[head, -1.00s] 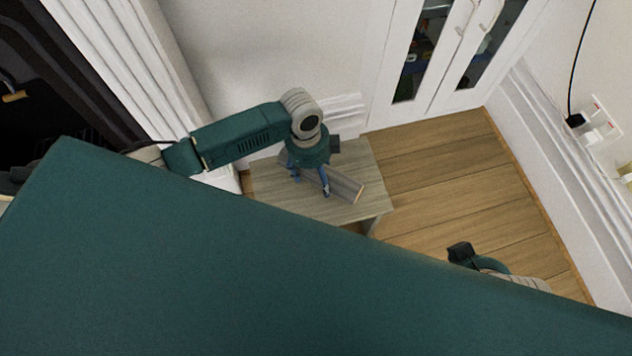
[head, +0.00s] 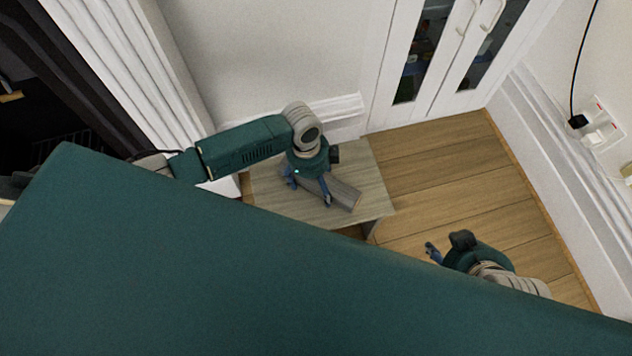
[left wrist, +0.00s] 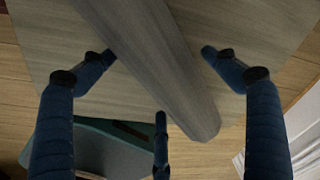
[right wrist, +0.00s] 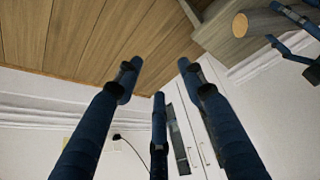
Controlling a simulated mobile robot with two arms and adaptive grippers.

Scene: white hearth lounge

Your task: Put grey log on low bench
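The grey log (head: 343,192) lies on the low bench (head: 285,204), which has a pale wood top. The log also shows in the left wrist view (left wrist: 165,60), running between the spread fingers. My left gripper (head: 309,188) is over the log, open, with its fingertips apart from the log's sides. The gripper hides the log's far end in the head view. In the right wrist view the log's round pale end (right wrist: 240,25) shows above the bench top (right wrist: 235,48). My right gripper (head: 436,252) is open and empty, right of the bench, away from the log.
A white wall and skirting stand behind the bench. White doors with glass panes (head: 475,60) are at the back right. A dark fireplace (head: 40,90) with white surround is at the left. Wooden floor (head: 450,175) is clear right of the bench. A socket with a black cable (head: 577,121) is at far right.

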